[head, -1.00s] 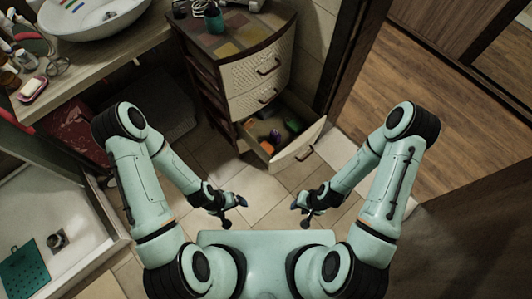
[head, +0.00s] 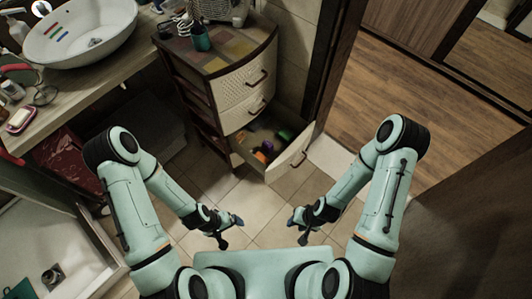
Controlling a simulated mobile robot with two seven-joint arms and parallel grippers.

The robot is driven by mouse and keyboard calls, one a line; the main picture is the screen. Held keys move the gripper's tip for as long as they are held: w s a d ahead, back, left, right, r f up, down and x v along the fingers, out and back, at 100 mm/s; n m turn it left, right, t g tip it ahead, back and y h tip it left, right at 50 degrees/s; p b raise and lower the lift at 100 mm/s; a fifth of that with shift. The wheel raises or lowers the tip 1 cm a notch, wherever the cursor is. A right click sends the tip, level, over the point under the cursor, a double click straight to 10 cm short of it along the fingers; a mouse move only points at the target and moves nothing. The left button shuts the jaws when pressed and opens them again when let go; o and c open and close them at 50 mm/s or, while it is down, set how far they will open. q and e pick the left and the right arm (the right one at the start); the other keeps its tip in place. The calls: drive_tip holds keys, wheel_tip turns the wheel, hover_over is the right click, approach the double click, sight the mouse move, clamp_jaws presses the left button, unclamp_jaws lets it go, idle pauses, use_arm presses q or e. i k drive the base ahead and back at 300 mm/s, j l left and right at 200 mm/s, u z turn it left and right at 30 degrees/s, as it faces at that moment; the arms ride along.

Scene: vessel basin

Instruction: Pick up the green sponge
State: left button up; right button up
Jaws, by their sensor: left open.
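A small green object (head: 285,134), which looks like the green sponge, lies in the open bottom drawer (head: 290,157) of the cabinet, near the drawer's right side. Its shape is too small to make out fully. My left gripper (head: 229,229) is open and empty in front of my body, above the tiled floor, apart from the drawer. My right gripper (head: 301,227) is to its right at a similar height, also apart from the drawer. Its finger gap is too small to judge.
An orange item (head: 261,157) and a purple item (head: 267,147) lie in the same drawer. Bottles stand on the cabinet top (head: 215,58). A washbasin (head: 80,35) and a soap dish (head: 21,119) are on the left counter. Tiled floor between cabinet and grippers is clear.

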sight(285, 135)
drive_tip(key=u, duration=0.3)
drive_tip(key=i+l+u, duration=0.15)
drive_tip(key=l+u, duration=1)
drive_tip(key=l, duration=1.3)
drive_tip(key=i, duration=0.05)
